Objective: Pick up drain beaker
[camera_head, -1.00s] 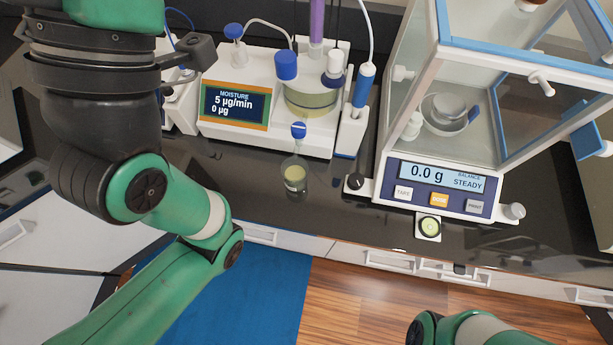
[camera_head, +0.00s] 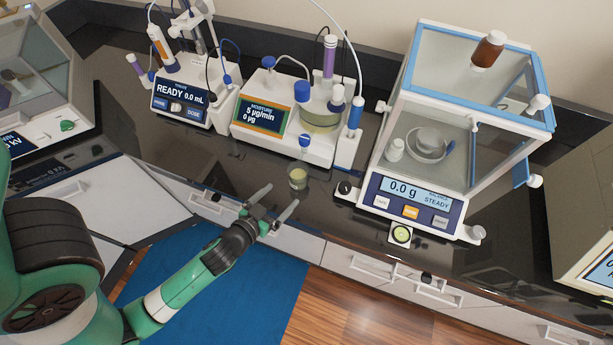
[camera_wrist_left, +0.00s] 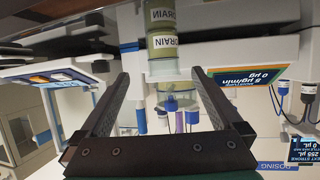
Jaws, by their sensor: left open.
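The drain beaker (camera_head: 298,179) is a small clear vessel with yellowish-green liquid. It stands upright on the dark bench in front of the moisture instrument (camera_head: 285,130). In the left wrist view its DRAIN label shows upside down on the beaker (camera_wrist_left: 163,45), ahead of and in line with the gap between my fingers. My left gripper (camera_head: 280,197) is open and empty at the bench's front edge, just short of the beaker. Its two fingers (camera_wrist_left: 161,78) also show in the left wrist view. My right gripper is not in view.
A dosing instrument (camera_head: 188,98) is at the left. Drawers (camera_head: 370,266) line the bench front. Dark bench left of the beaker is clear.

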